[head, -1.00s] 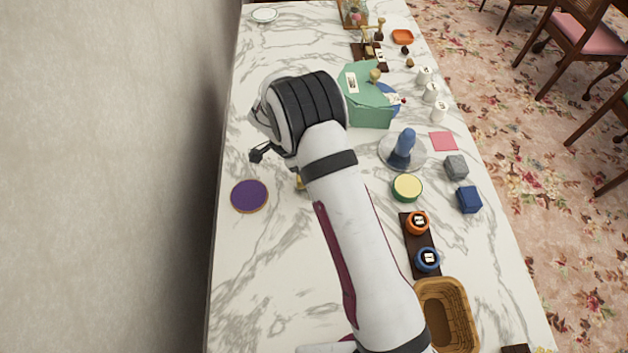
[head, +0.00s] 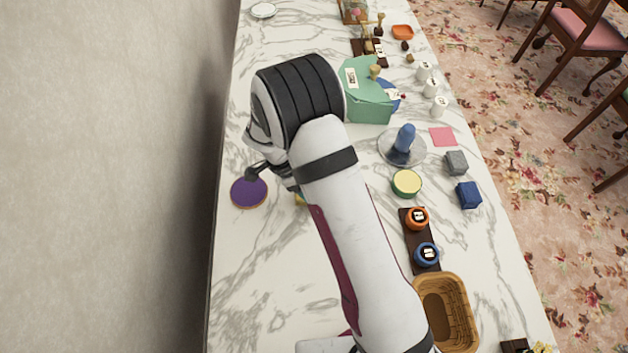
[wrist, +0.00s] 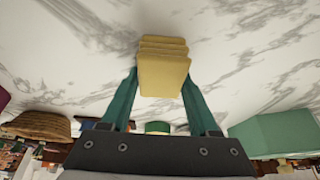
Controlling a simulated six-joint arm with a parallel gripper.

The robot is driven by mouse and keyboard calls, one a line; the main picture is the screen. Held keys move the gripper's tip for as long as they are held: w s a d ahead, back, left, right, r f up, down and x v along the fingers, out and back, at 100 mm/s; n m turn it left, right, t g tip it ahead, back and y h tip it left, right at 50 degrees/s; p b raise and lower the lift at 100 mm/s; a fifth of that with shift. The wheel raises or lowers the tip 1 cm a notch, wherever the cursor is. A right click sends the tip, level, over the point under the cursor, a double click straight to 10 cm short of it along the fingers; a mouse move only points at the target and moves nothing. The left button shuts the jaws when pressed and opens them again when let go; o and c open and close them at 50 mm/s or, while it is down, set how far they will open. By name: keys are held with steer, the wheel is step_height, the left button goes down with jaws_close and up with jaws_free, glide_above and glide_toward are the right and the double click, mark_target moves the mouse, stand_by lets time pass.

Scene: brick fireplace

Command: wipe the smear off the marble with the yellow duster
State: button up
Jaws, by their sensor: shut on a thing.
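The yellow duster (wrist: 163,72) is a folded pad between the green fingers of my gripper (wrist: 160,85) in the wrist view. The gripper is shut on it. Pale marble (wrist: 235,45) with grey veins lies behind the duster; I cannot tell whether they touch. In the head view a small yellow bit of the duster (head: 299,199) shows beside my arm, right of the purple disc, and my fingertips are hidden. I cannot make out a smear apart from the grey veins in either view; my arm covers part of the marble.
A purple round disc (head: 249,192) lies close left of the gripper. A green box (head: 367,98), a blue-knobbed glass lid (head: 402,146), a yellow-topped green tin (head: 407,183) and a wicker basket (head: 462,310) stand right. The front left marble is clear.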

steer(key=shift+w+a, duration=0.15)
steer(key=shift+w, duration=3.35)
steer(key=shift+s, duration=3.5)
steer(key=shift+r, duration=4.15)
